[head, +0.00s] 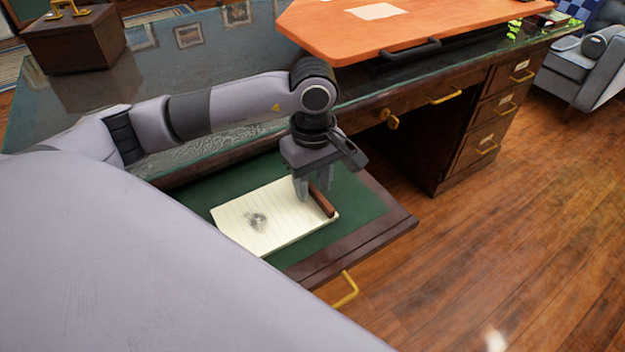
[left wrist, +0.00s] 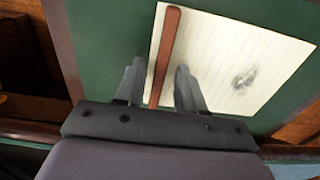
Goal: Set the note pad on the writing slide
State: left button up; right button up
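The note pad (head: 262,224) is cream, lined, with a dark smudge and a reddish-brown strip (head: 322,199) along its right edge. It lies flat on the green writing slide (head: 358,203), which is pulled out from the desk. In the left wrist view the pad (left wrist: 240,62) and strip (left wrist: 166,45) lie below my left gripper (left wrist: 160,66). Its fingers stand apart on either side of the strip, with gaps visible. In the head view my left gripper (head: 314,190) points down at the strip and hides part of it. My right gripper is not in view.
The desk (head: 110,135) has a glass top with a brown box (head: 75,40) at the back left. An orange board (head: 390,25) with a dark handle overhangs the top. Brass drawer handles stick out, one (head: 345,290) below the slide. Wood floor (head: 490,240) is clear at right.

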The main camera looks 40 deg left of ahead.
pick_arm(q)
jog(key=shift+r+p, duration=0.3)
jog(key=shift+r, duration=0.25)
notch_tip(320, 180, up, 11)
jog(key=p, duration=0.1)
jog(key=shift+r, duration=0.15)
dwell(0.4)
